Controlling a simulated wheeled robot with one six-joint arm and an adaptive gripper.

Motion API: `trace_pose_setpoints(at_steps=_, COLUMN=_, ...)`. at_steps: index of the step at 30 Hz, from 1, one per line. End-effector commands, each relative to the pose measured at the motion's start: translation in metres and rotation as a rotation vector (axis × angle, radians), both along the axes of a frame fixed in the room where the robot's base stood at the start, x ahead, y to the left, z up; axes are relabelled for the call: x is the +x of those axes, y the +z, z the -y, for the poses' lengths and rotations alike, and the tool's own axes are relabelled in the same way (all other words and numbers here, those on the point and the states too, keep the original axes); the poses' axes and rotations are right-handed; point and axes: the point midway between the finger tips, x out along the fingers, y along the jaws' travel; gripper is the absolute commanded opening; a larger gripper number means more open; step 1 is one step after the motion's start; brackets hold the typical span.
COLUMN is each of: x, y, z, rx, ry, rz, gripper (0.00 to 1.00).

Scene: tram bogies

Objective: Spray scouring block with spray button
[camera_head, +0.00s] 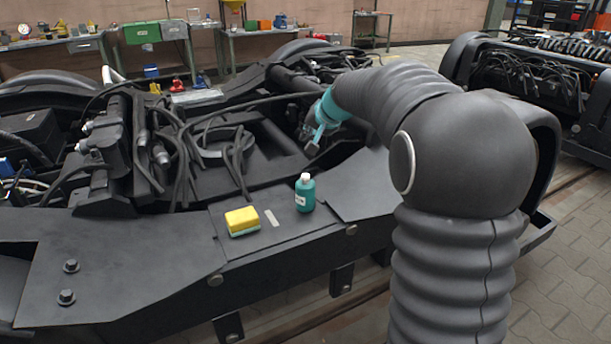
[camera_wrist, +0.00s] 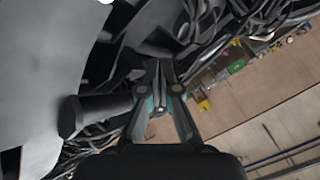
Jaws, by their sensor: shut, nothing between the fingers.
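A yellow block with a green underside (camera_head: 242,220), which looks like the scouring block, lies on the dark flat plate of the near bogie. A teal bottle with a white cap and a pale label (camera_head: 305,195) stands upright to its right, apart from it. A spray button cannot be made out on the bottle. My gripper (camera_head: 314,146) is above the bogie, behind the bottle in the picture, touching neither object. In the wrist view my gripper (camera_wrist: 158,68) is shut and empty, pointing towards dark bogie parts. The block does not show there.
A small light strip (camera_head: 271,218) lies between block and bottle. Hoses and cables (camera_head: 180,150) crowd the bogie behind them. A grey sheet (camera_head: 358,186) lies right of the bottle. Workbenches with a green box (camera_head: 142,33) stand at the back wall. Another bogie (camera_head: 545,85) is at right.

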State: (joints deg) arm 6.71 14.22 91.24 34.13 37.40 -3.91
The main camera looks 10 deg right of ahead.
Motion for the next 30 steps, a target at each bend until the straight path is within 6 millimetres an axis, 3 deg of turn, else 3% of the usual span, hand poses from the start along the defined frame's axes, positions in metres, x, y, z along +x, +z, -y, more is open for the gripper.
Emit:
trace_pose_setpoints(at_steps=8, x=0.000, y=-0.018, z=0.000, rx=0.001, ry=0.000, rz=-0.001, gripper=0.00)
trace_pose_setpoints(at_steps=22, x=0.000, y=-0.077, z=0.000, rx=0.000, ry=0.001, rz=-0.001, gripper=0.00)
trace_pose_setpoints(at_steps=30, x=0.000, y=-0.088, z=0.000, rx=0.000, ry=0.000, rz=0.000, gripper=0.00)
